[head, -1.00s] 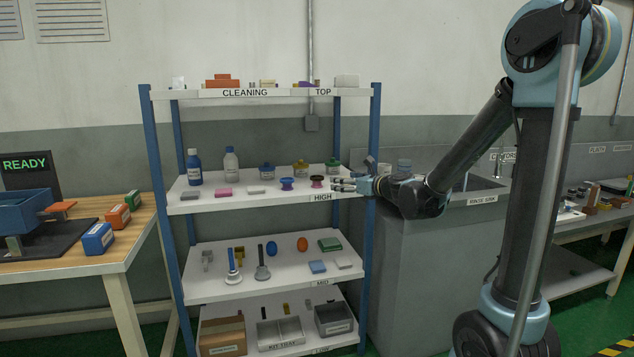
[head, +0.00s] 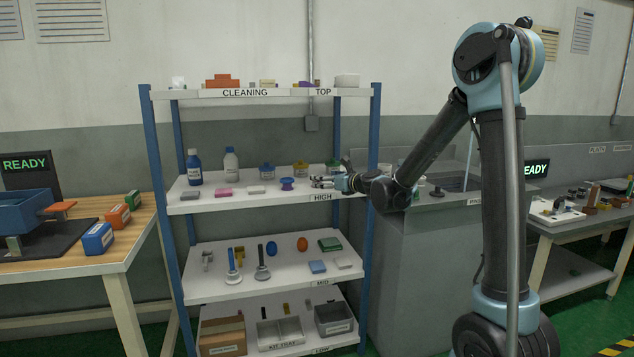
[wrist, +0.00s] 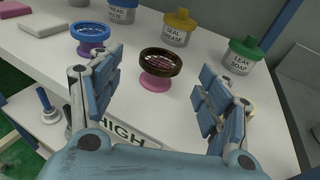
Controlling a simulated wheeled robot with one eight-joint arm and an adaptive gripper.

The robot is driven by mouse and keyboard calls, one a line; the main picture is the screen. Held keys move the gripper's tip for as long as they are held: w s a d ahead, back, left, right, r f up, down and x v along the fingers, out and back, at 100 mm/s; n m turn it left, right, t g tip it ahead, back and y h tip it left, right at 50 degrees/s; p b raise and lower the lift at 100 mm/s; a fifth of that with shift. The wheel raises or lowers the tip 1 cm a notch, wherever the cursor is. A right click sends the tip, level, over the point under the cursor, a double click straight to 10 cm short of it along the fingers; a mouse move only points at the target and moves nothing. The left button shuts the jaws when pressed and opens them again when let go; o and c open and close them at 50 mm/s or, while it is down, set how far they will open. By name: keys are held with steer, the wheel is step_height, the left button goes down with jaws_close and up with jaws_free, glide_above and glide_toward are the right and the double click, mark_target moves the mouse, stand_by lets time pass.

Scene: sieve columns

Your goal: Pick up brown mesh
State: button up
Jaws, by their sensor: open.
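The brown mesh (wrist: 162,63) is a round sieve with a brown rim on a pink flared base. It stands upright on the HIGH shelf (head: 220,199), near the front edge. My gripper (wrist: 165,95) is open in the wrist view, with one finger on each side of the view and the brown mesh between and a little beyond the fingertips. The fingers do not appear to touch it. In the head view my gripper (head: 322,182) reaches in from the right at that shelf and hides the brown mesh.
Behind are jars with a yellow lid (wrist: 179,27) and a green lid (wrist: 243,55). A blue shelf post (head: 373,130) stands at the right.

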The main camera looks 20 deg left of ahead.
steer(key=x, duration=0.4)
steer(key=shift+w+a, duration=0.2)
steer(key=shift+w, duration=0.05)
steer(key=c, duration=0.9)
step_height(320, 180, up, 10)
